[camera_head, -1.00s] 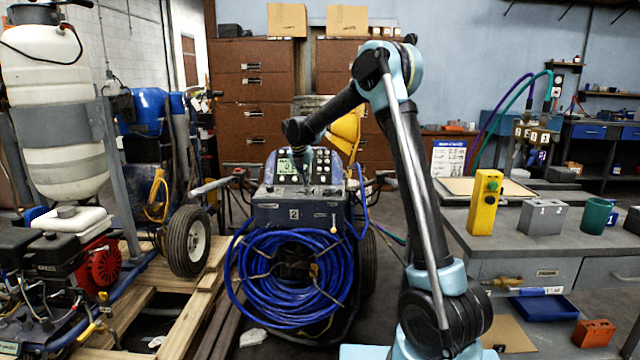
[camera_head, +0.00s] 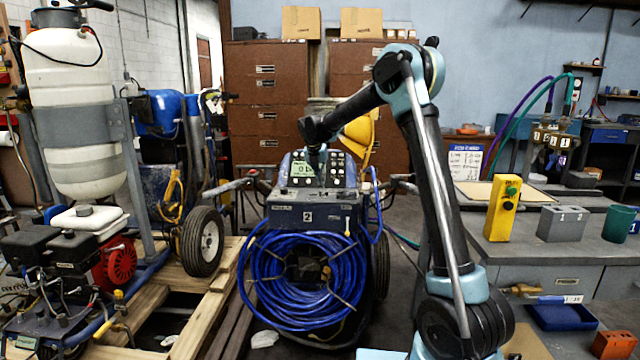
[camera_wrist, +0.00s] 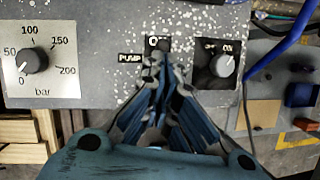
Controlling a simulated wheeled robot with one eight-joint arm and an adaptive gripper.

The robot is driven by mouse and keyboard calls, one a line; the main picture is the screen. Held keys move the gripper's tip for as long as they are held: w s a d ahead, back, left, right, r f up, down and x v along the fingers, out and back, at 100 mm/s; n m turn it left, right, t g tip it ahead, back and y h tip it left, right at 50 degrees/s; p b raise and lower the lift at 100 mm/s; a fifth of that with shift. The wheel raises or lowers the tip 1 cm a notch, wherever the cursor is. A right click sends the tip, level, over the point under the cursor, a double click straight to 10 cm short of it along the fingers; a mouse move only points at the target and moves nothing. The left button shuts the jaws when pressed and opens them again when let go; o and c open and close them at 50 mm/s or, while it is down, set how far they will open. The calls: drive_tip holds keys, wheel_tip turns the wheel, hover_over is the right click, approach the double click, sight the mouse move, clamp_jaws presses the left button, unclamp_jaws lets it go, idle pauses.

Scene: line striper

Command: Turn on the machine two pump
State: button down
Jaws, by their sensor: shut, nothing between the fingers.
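Machine two (camera_head: 307,196) is a dark blue-grey cart with a "2" label and a coiled blue hose on its front. In the wrist view its speckled grey panel (camera_wrist: 105,30) carries a PUMP label (camera_wrist: 130,57). Just right of that label is a dark switch plate (camera_wrist: 153,43), mostly hidden by my fingers. My gripper (camera_wrist: 162,60) is shut and empty, its tips over this plate. I cannot tell whether they touch the switch, or its position. In the head view my gripper (camera_head: 318,172) is small against the control panel.
A pressure dial (camera_wrist: 33,62) marked in bar sits left of the pump label. A pale knob (camera_wrist: 222,65) is close right of my fingers. A blue hose (camera_wrist: 285,35) runs past the panel's right edge. A grey workbench (camera_head: 490,232) stands right of my arm.

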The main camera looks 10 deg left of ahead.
drive_tip(key=shift+r, duration=0.15)
drive_tip(key=shift+r, duration=0.2)
drive_tip(key=w+v, duration=0.2)
drive_tip(key=v, duration=0.7)
drive_tip(key=shift+a+r, duration=0.2)
drive_tip(key=shift+r, duration=0.25)
drive_tip(key=shift+s, duration=0.1)
